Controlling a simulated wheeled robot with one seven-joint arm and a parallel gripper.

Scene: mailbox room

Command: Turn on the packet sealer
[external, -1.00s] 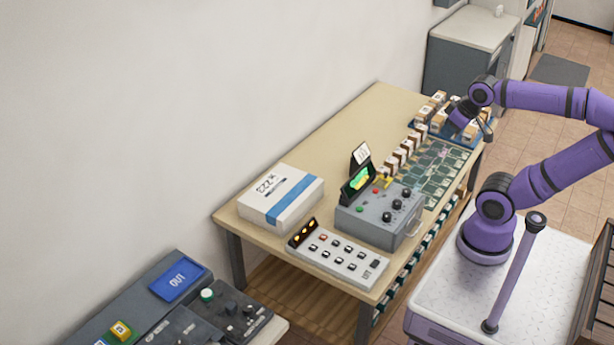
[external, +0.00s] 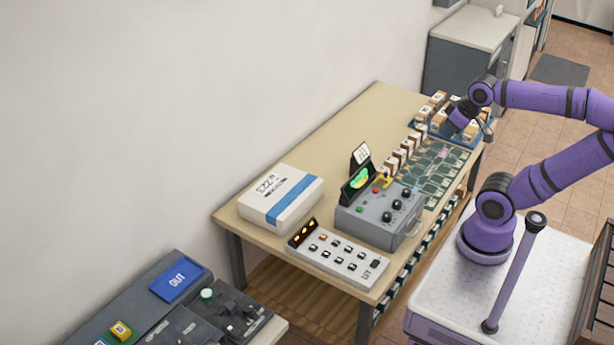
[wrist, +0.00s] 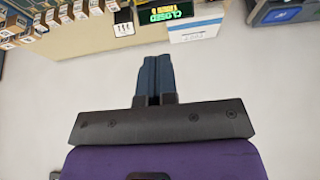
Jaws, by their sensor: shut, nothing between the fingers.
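No machine carries a readable packet sealer label. A grey box (external: 372,224) with black knobs, a red and a green button and a yellow part stands on the table. A dark control unit (external: 232,314) with a pale green-white button (external: 207,294) and black knobs sits at the lower left. I cannot tell which is the sealer. My gripper (external: 487,132) is over the far right end of the table, apart from both machines. In the wrist view its dark blue fingers (wrist: 154,78) are shut together and empty.
On the table (external: 355,127) are a white-blue box (external: 281,197), a white button panel (external: 338,252), a lit green sign (external: 357,182), green card slots (external: 437,172) and several small parcels (external: 404,150). A blue OUT tray (external: 178,279) lies lower left. The table's back middle is clear.

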